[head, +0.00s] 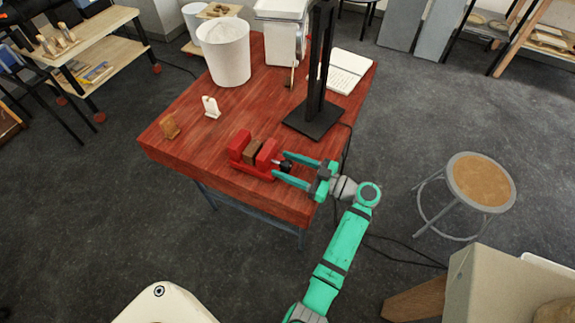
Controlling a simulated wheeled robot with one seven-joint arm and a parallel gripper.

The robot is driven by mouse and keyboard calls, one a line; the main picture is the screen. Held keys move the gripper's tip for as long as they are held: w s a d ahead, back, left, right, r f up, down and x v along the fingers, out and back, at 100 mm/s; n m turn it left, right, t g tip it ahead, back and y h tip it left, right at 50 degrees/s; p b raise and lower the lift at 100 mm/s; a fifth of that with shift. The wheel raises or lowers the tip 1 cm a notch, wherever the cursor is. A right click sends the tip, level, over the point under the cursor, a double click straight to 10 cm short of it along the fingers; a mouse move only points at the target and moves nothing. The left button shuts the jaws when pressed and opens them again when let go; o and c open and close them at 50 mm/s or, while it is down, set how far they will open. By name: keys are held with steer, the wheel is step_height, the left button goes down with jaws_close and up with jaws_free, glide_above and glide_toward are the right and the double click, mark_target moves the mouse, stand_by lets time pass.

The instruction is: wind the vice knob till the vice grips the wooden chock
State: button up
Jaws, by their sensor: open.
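The red vice (239,147) sits near the front right of the red-brown wooden table. The brown wooden chock (252,151) stands between its two red jaws; I cannot tell whether both jaws touch it. The dark vice knob (284,165) is at the vice's right end. My gripper (280,167) is open, with its two teal fingers pointing left, one on the far side and one on the near side of the knob. Whether the fingers touch the knob is too small to tell.
A black lamp stand (314,118) rises from the table just behind my gripper. A white bucket (224,55), a white container (281,30), a keyboard-like white item (349,70) and small wooden (169,127) and white (211,107) pieces stand on the table (185,155). A stool (480,181) stands right.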

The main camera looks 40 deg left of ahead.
steer(key=c, duration=1)
steer(key=shift+m, duration=1.6)
steer(key=o, duration=1)
steer(key=v, duration=1.1)
steer(key=shift+w, duration=0.1)
steer(key=shift+o, duration=0.2)
